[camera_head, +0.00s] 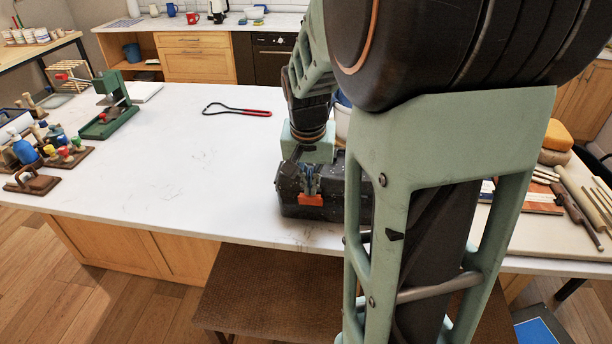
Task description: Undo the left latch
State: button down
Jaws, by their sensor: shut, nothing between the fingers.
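A dark grey speckled toolbox (290,190) stands near the front edge of the white table, partly hidden behind my arm. An orange-red latch (311,199) shows on the left part of its front face; whether it is fastened cannot be made out. My gripper (310,184) points down at the front of the box, just above the orange latch, with its fingers together and nothing between them. Whether the fingertips touch the latch is unclear. The right part of the box and any latch there are hidden by my arm.
The white table (180,160) is clear left of the box, apart from a red-handled loop tool (237,110). A green press (108,105) and small tools stand at the left. Wooden tools and a sponge (557,135) lie at the right. A brown bench (270,295) stands in front.

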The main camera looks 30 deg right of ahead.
jog(key=shift+s+a+f+b, duration=0.5)
jog(key=shift+s+f+b, duration=0.05)
jog(key=shift+s, duration=0.2)
jog(key=shift+s+a+f+b, duration=0.5)
jog(key=shift+s+f+b, duration=0.05)
jog(key=shift+s, duration=0.2)
jog(key=p+v, duration=0.6)
jog(key=v, duration=0.2)
